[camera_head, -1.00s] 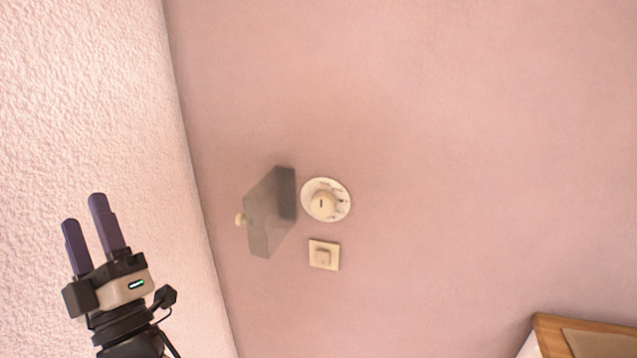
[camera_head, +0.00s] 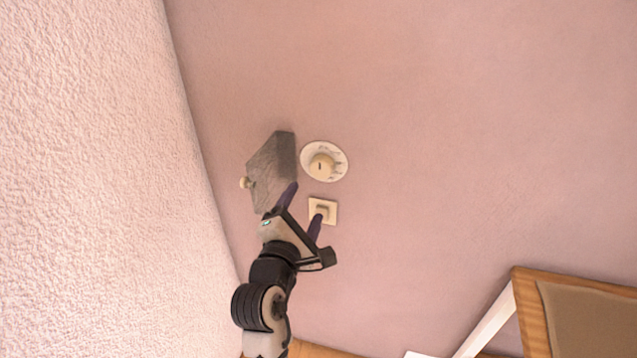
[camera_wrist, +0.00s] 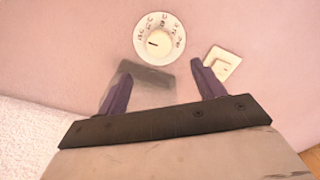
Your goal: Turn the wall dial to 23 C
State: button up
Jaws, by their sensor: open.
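The wall dial is a round white plate with a cream knob (camera_head: 321,165) on the pink wall. A dark mark shows on the knob, and the printing around it is too small to read. The dial also shows at the top of the wrist view (camera_wrist: 159,40), beyond the fingertips. A grey see-through cover (camera_head: 272,172) with a small cream knob stands out from the wall, swung open to the left of the dial. My gripper (camera_head: 302,208) is open and empty, below the dial and near the cover's lower part. In the wrist view my two purple fingers (camera_wrist: 160,80) are spread apart.
A square cream switch (camera_head: 322,211) sits on the wall just below the dial, close to my right finger. A rough white wall (camera_head: 90,180) rises at the left. A wood-framed piece (camera_head: 580,310) stands at the lower right. The wall right of the dial is bare.

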aim_at(320, 171)
jog(key=x, duration=1)
jog(key=shift+r, duration=0.1)
jog(key=shift+w+d, duration=0.2)
jog(key=shift+w, duration=0.4)
jog(key=c, duration=1)
